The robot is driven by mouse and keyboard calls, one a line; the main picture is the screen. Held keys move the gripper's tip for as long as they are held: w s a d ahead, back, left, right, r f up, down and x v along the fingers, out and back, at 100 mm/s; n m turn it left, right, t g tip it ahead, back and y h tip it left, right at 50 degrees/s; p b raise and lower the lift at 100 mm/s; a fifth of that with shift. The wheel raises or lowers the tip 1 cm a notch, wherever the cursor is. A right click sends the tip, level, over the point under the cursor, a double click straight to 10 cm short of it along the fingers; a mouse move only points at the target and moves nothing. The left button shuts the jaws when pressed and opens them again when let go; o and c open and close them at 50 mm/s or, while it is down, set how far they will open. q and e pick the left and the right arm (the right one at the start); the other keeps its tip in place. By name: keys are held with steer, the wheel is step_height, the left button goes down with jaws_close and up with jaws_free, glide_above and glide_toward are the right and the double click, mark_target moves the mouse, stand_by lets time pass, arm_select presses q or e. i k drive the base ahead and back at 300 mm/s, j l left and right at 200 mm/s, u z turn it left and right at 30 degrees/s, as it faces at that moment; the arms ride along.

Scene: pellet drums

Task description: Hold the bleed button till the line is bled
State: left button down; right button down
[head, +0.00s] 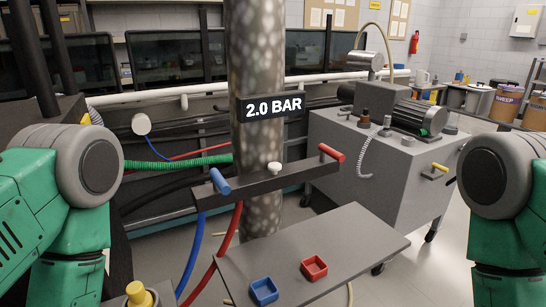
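A thick speckled vertical pipe (258,60) stands in the middle with a black sign (271,107) reading "2.0 BAR". A dark bar (275,183) crosses the pipe, with a blue handle (220,181) at its left end and a red handle (331,153) at its right end. A small white knob (275,168) sits on the bar's middle; I cannot tell whether it is the bleed button. My green arms show at both sides, but both grippers are outside the view.
A grey shelf (355,235) in front carries a blue square holder (263,291) and a red one (314,267). Blue (194,255) and red (226,245) hoses hang left of it. A grey machine cabinet (400,170) on wheels stands behind right. A yellow-topped part (138,294) is at lower left.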

mark_target(274, 166)
steer(key=i+l+u, duration=0.2)
steer(key=l, duration=0.25)
steer(key=i+l+u, duration=0.25)
steer(key=l, duration=0.25)
steer(key=i+l+u, duration=0.2)
steer(key=l, duration=0.3)
steer(key=l+u, duration=0.25)
steer(key=l, duration=0.25)
steer(key=l+u, duration=0.2)
steer(key=l, duration=0.4)
steer(key=i, duration=0.05)
